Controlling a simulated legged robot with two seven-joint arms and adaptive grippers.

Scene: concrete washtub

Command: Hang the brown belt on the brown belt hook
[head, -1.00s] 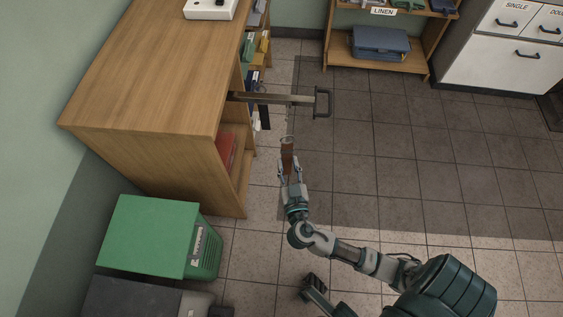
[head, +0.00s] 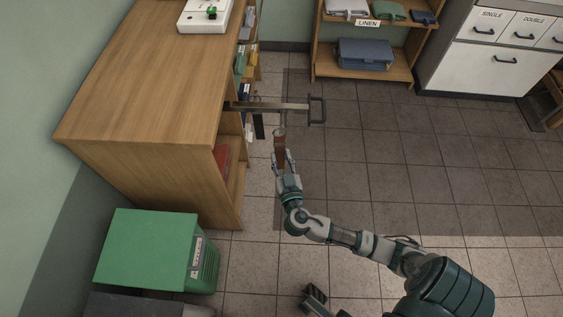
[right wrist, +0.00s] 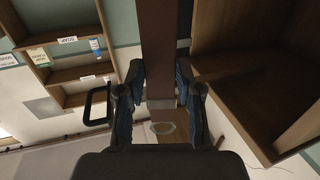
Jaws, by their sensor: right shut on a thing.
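My right gripper (head: 283,162) is shut on the brown belt (head: 279,149), just below and in front of the metal rail. The belt's upper end, with a pale ring-like piece, is close under the rail; contact cannot be told. In the right wrist view the belt (right wrist: 157,40) runs as a broad brown strip between the fingers (right wrist: 163,92). The rail (head: 270,106) sticks out from the wooden cabinet. A small hook seems to hang under it above the belt, too small to make out. A dark piece at the bottom (head: 314,296) looks like my left gripper; its jaws are unclear.
The rail ends in a dark handle (head: 317,110). A dark strip (head: 259,126) hangs under the rail nearer the cabinet (head: 150,90). A green box (head: 148,250) stands at lower left. The linen shelf (head: 362,73) is at the back. The tiled floor on the right is clear.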

